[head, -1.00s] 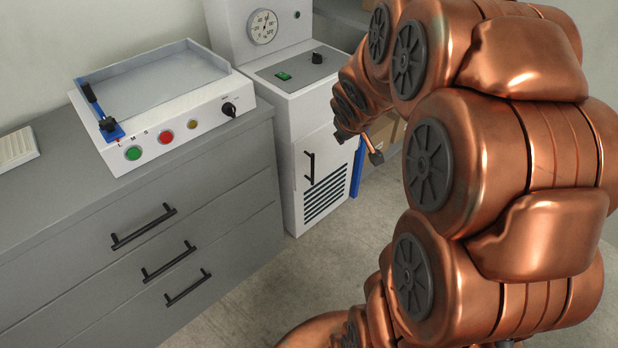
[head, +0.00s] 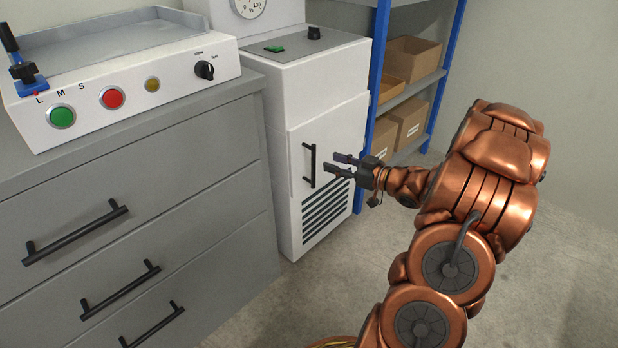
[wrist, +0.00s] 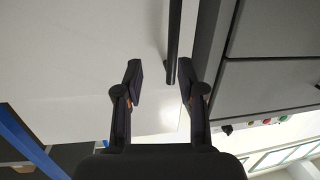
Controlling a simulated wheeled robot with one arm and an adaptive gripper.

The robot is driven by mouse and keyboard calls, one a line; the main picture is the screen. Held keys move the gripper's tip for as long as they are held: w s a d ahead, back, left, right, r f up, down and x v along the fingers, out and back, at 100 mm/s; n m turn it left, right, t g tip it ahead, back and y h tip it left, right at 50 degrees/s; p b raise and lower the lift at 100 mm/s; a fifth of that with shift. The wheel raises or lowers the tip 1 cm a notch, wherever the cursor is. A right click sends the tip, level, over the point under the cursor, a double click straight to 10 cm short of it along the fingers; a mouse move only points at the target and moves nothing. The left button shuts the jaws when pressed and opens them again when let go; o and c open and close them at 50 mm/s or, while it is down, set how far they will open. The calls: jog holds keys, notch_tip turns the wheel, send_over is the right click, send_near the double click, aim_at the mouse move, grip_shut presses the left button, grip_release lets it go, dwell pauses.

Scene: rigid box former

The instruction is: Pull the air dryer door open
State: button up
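The air dryer (head: 283,95) is a white cabinet with a gauge on top and a door (head: 330,140) on its front. The door looks shut and has a black vertical bar handle (head: 309,165) at its left side. My gripper (head: 336,163) is just right of the handle in the head view, with its fingers pointing at it. In the wrist view my gripper (wrist: 160,82) is open, and the handle (wrist: 174,40) shows between the two fingers, nearer the right one. I see no contact between the fingers and the handle.
A grey drawer cabinet (head: 200,170) with black handles stands left of the dryer and carries a white machine with coloured buttons (head: 130,92). A blue-framed shelf (head: 379,70) with cardboard boxes (head: 415,58) stands to the right. The floor (head: 270,315) in front is clear.

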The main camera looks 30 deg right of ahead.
jog(key=shift+t+y, duration=0.3)
jog(key=shift+y, duration=0.5)
jog(key=shift+w+a+f+b, duration=0.3)
jog(key=shift+w+a+b, duration=0.4)
jog(key=shift+w, duration=0.2)
jog(key=shift+w+a+f+b, duration=0.3)
jog(key=shift+w+a+b, duration=0.3)
jog(key=shift+w+b, duration=0.25)
jog(key=shift+w+a+f+b, duration=0.3)
jog(key=shift+w+a+b, duration=0.35)
jog(key=shift+w, duration=0.3)
grip_shut()
